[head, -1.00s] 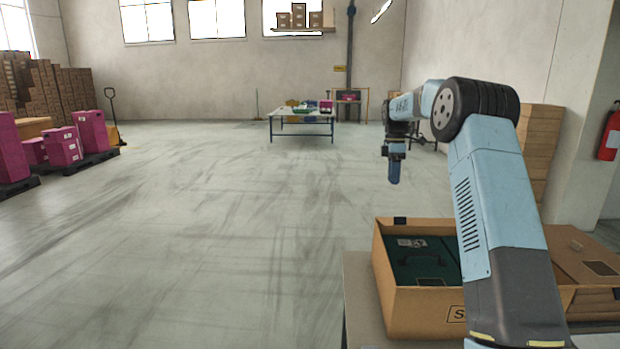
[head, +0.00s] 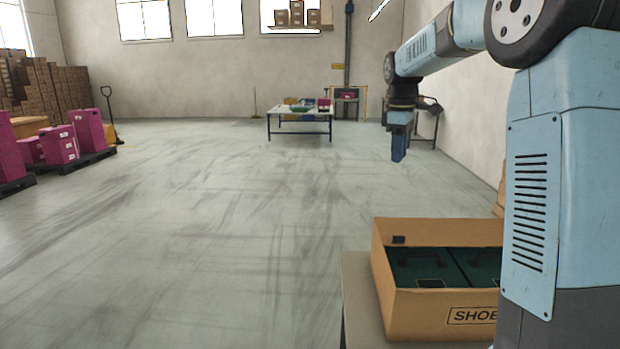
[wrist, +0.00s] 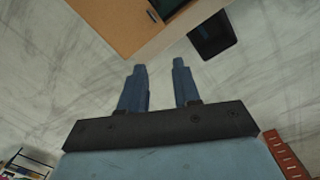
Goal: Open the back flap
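An open brown carton (head: 420,310) marked "SHOE" stands on a grey table at the lower right of the head view. Dark green boxes (head: 425,268) lie inside it. At its back a brown panel (head: 440,232) with a small black patch stands upright; I cannot tell whether it is the back flap or the wall. My gripper (head: 399,158) hangs in the air above and behind the carton, pointing down. In the wrist view my gripper (wrist: 159,66) is open and empty, apart from the carton's brown cardboard (wrist: 115,20) at the top. My arm hides the carton's right side.
The grey table edge (head: 357,305) shows left of the carton. A far table (head: 300,109) holds coloured items. Pink boxes (head: 60,145) on pallets stand at left. The floor between is clear. A black slab (wrist: 212,35) shows in the wrist view.

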